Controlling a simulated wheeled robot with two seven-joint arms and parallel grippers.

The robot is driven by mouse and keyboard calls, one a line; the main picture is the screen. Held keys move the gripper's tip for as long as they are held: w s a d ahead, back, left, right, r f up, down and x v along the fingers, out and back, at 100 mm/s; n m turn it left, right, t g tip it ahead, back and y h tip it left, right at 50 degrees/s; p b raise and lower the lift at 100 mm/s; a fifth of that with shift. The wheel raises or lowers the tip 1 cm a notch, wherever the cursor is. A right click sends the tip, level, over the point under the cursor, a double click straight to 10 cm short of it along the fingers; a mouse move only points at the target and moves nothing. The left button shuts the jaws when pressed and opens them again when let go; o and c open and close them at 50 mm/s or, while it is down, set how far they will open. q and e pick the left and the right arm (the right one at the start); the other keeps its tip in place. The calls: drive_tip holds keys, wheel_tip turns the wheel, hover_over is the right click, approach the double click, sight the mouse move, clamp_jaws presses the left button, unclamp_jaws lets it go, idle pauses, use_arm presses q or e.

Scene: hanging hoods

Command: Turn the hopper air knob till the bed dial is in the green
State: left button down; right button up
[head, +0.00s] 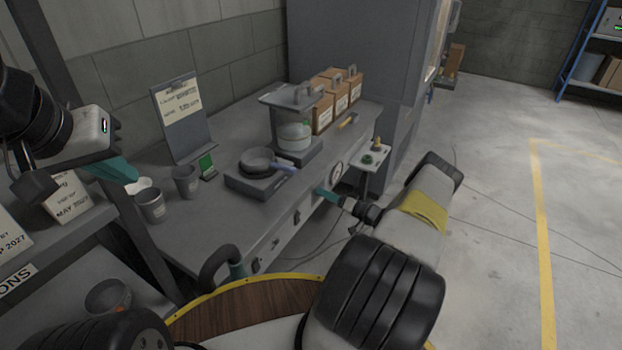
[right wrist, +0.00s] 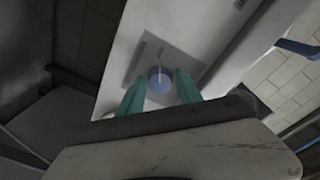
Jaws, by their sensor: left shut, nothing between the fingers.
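A round white dial (head: 336,172) sits on the front of the grey bench, its needle too small to read. A blue round knob (right wrist: 160,80) with a pale pointer line shows on a light panel in the right wrist view. My right gripper (right wrist: 160,78) is open, its teal fingertips on either side of the knob with slim gaps. In the head view the right gripper (head: 325,193) is at the bench front, just below and left of the dial, and the knob is hidden. My left gripper (head: 124,170) is shut and empty, above the bench's left end.
The bench top (head: 222,218) holds a pan on a dark base (head: 258,182), a pot under a stand (head: 294,137), cartons (head: 322,112), cups (head: 150,205) and a clipboard (head: 182,115). A small side stand (head: 372,155) is beyond the dial. Open floor (head: 490,200) lies to the right.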

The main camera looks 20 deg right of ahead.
clamp_jaws()
drive_tip(key=shift+m, duration=0.4)
drive_tip(key=m, duration=0.5)
drive_tip(key=m+g, duration=0.1)
drive_tip(key=m, duration=1.1)
drive_tip(key=shift+w+d+r+g+y, duration=0.1)
drive_tip(key=shift+d+r+g+y, duration=0.1)
drive_tip(key=shift+r+g+y, duration=0.15)
drive_tip(key=shift+f+m, duration=0.1)
drive_tip(key=shift+m, duration=0.2)
drive_tip(key=shift+o, duration=2.2)
unclamp_jaws()
